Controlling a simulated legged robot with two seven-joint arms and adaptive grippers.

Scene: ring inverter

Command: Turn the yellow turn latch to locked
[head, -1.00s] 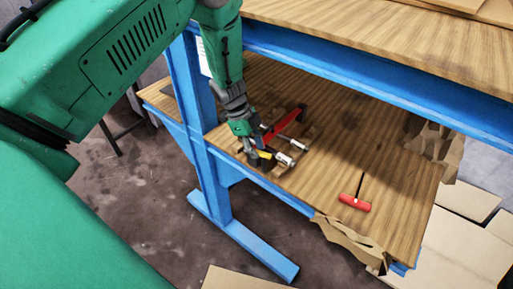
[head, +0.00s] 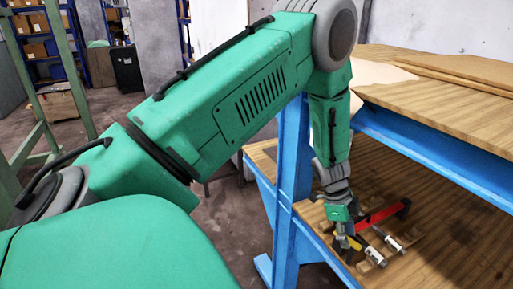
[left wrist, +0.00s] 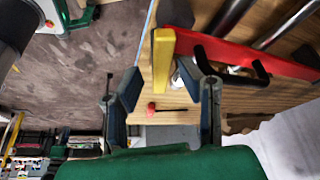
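The yellow turn latch (left wrist: 162,62) shows upright in the left wrist view, beside a red bar (left wrist: 255,62). In the head view the latch (head: 354,243) is a small yellow piece at the device's near end, partly hidden by my gripper. My left gripper (left wrist: 168,88) is open, with one finger on each side of the latch; visible gaps separate them, and contact cannot be told. In the head view my left gripper (head: 343,238) points down at the device. The red bar (head: 381,215) and metal cylinders (head: 374,256) lie on the lower shelf. My right gripper is not in view.
The wooden lower shelf (head: 437,258) has bare room right of the device. The blue bench frame (head: 290,175) stands close left of my forearm, and the upper bench top (head: 455,105) overhangs the shelf. A red-handled tool (left wrist: 151,110) lies farther along the shelf.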

